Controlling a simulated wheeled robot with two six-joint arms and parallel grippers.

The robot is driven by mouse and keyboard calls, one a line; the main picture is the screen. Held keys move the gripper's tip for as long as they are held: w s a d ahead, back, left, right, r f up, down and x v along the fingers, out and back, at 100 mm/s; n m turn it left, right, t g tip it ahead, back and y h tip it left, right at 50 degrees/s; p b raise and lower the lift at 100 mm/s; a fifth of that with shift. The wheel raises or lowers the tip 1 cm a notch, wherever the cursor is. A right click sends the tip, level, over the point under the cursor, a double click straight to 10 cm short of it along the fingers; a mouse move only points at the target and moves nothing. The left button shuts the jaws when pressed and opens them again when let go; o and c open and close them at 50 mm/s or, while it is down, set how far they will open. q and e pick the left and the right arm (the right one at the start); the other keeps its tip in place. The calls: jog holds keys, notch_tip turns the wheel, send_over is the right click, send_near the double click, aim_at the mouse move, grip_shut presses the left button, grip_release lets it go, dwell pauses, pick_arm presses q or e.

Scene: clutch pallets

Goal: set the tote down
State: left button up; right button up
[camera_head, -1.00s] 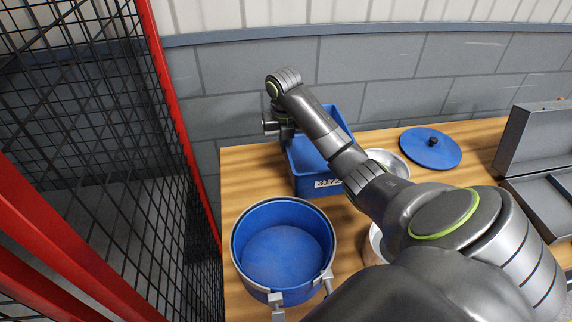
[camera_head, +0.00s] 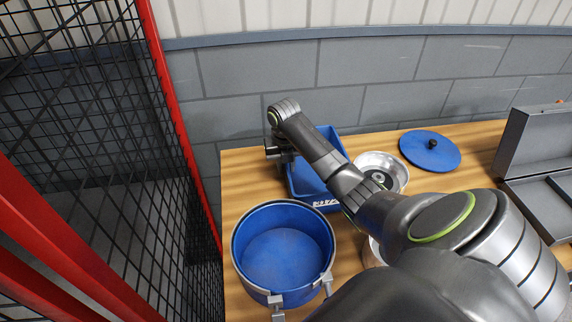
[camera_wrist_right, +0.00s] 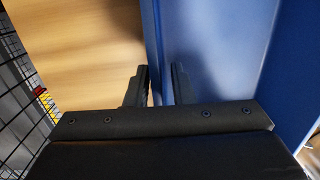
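The tote is a blue rectangular bin (camera_head: 301,181) at the back of the wooden table in the head view, partly hidden by my right arm. White lettering shows on its near side. My right gripper (camera_head: 279,148) is at its left wall. My left gripper is not in view.
A round blue tub (camera_head: 283,253) with metal clips stands in front. A metal bowl (camera_head: 383,165) is close to the tote's right. A blue lid (camera_head: 430,149) and an open grey case (camera_head: 540,150) are farther right. A red-framed mesh fence (camera_head: 172,90) borders the left.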

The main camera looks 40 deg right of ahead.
jog(key=shift+o, duration=0.2)
jog(key=shift+r, duration=0.15)
notch_tip(320, 180, up, 6)
jog(key=shift+a+f+b, duration=0.1)
jog(key=shift+a+b, duration=0.05)
jog(key=shift+b, duration=0.2)
jog(key=r+p, duration=0.4)
jog(key=r, duration=0.1)
jog(key=shift+s+a, duration=0.2)
jog(key=shift+o, duration=0.3)
jog(key=shift+r+p, duration=0.55)
jog(key=shift+p, duration=0.3)
jog(key=shift+o, duration=0.3)
jog(key=shift+r, duration=0.1)
